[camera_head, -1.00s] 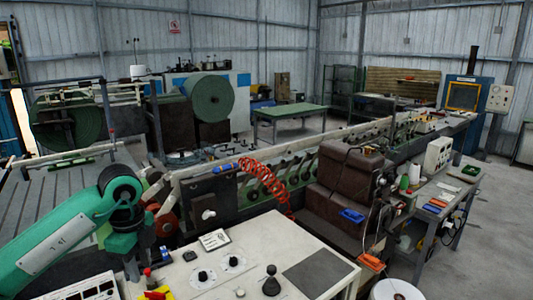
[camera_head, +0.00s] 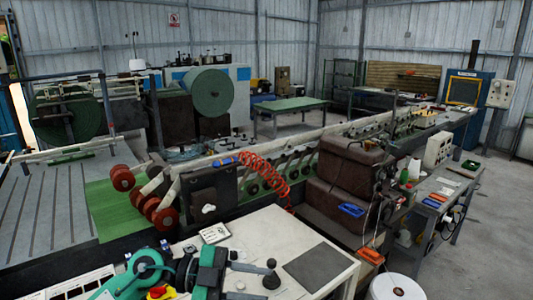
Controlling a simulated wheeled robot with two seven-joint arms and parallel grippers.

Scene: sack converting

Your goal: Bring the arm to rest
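My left arm shows low in the head view, with green links and black joints. Its end, where my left gripper (camera_head: 209,270) is, lies low over the front left part of the white control table (camera_head: 268,228). My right arm and gripper are not in view.
On the table are a black-knobbed lever (camera_head: 271,277), a dark grey pad (camera_head: 307,267) and a small white label plate (camera_head: 214,233). A long machine with red rollers (camera_head: 163,216) stands behind. A white round container (camera_head: 397,287) stands at the right.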

